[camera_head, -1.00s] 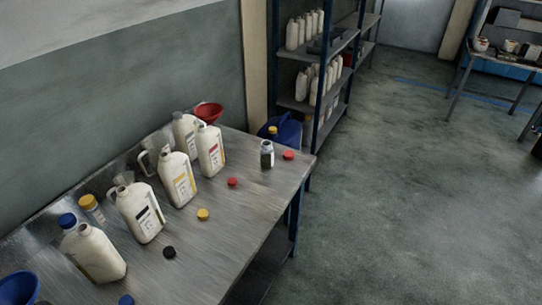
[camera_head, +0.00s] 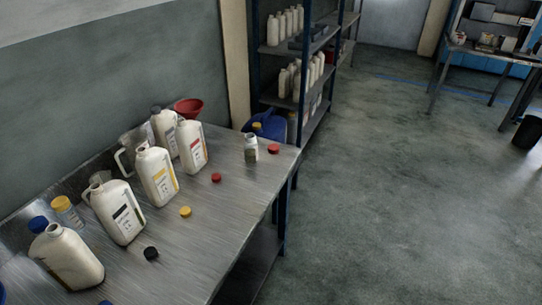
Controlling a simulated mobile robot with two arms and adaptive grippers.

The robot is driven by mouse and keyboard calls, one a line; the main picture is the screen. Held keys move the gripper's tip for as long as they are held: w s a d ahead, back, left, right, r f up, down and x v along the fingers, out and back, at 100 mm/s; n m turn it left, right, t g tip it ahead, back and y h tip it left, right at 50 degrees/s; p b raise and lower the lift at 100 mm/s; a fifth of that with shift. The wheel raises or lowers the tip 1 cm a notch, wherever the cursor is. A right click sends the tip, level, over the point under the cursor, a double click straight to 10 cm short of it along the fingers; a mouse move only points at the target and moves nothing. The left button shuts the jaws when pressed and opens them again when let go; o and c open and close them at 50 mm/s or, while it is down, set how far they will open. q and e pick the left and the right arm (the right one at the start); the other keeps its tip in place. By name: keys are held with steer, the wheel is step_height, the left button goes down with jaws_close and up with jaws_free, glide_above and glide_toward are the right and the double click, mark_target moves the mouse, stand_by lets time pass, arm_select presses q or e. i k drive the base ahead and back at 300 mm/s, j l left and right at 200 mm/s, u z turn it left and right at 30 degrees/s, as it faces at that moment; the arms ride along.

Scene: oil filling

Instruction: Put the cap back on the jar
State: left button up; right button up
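A small open jar (camera_head: 251,150) stands upright near the far right corner of the metal table (camera_head: 225,225). It is clear glass with something dark in its lower part. A red cap (camera_head: 273,149) lies on the table just right of the jar, apart from it. Another, smaller red cap (camera_head: 216,177) lies nearer, in front of the red-labelled jug (camera_head: 191,146). Neither of my grippers is in view.
Several white jugs line the wall side, including yellow-labelled (camera_head: 157,177) and black-labelled (camera_head: 118,211) ones. A yellow cap (camera_head: 185,211) and black cap (camera_head: 151,253) lie before them. A red funnel (camera_head: 188,106) and blue can (camera_head: 268,122) are behind. Open floor (camera_head: 400,200) lies right.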

mark_target(250, 144)
steer(key=u, duration=0.65)
steer(key=i+l+u, duration=0.15)
steer(key=l+u, duration=0.2)
steer(key=i+l+u, duration=0.15)
steer(key=l+u, duration=0.15)
steer(key=l, duration=0.15)
steer(key=l+u, duration=0.35)
steer(key=i+l+u, duration=0.15)
steer(key=l, duration=1.25)
steer(key=l+u, duration=0.15)
steer(key=l, duration=1.25)
